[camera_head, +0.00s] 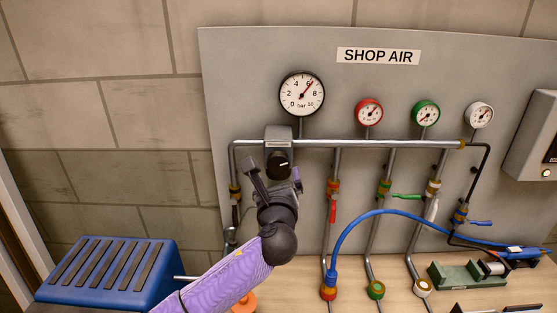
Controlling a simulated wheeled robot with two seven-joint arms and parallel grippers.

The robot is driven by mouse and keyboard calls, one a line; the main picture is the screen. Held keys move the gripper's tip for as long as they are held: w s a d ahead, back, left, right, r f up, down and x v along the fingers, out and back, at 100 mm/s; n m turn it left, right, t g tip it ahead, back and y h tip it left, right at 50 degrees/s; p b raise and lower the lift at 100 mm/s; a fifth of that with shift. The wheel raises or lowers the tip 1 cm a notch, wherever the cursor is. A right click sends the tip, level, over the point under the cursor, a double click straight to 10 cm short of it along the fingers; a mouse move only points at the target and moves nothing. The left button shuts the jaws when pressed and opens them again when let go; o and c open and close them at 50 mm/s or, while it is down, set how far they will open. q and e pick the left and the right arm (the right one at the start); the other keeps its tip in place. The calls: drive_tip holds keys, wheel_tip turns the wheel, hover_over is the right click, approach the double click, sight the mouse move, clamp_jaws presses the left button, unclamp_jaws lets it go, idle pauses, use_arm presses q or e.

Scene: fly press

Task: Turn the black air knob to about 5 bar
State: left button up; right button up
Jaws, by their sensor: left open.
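The black air knob (279,159) sits on the front of a grey regulator block (278,134) on the upper pipe. A pale mark shows on its face. The large white bar gauge (302,94) is above and right of it, with its red needle pointing up and right, near 6. My left gripper (274,172) is open just below the knob, one finger to the lower left and the other to the lower right. Whether a finger touches the knob I cannot tell. My right gripper is not in view.
Small red (368,112), green (426,113) and white (479,114) gauges stand to the right above valved pipes. A blue hose (385,213) arches over the bench. A blue slatted box (105,271) stands at the lower left. The wall left of the panel is bare.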

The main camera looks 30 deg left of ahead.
sight(278, 166)
use_arm(q)
drive_tip(key=x, duration=0.6)
drive_tip(key=shift+s+f, duration=0.1)
drive_tip(key=shift+f, duration=0.1)
drive_tip(key=shift+w+a+r, duration=0.1)
drive_tip(key=shift+w+a, duration=0.25)
drive_tip(key=shift+w, duration=0.15)
drive_tip(key=c, duration=1.1)
drive_tip(key=shift+c, duration=0.2)
drive_tip(key=shift+n+b, duration=0.3)
drive_tip(key=n, duration=0.3)
drive_tip(key=shift+n+b, duration=0.3)
drive_tip(key=shift+n, duration=0.1)
drive_tip(key=shift+n+b, duration=0.5)
drive_tip(key=shift+n, duration=1.7)
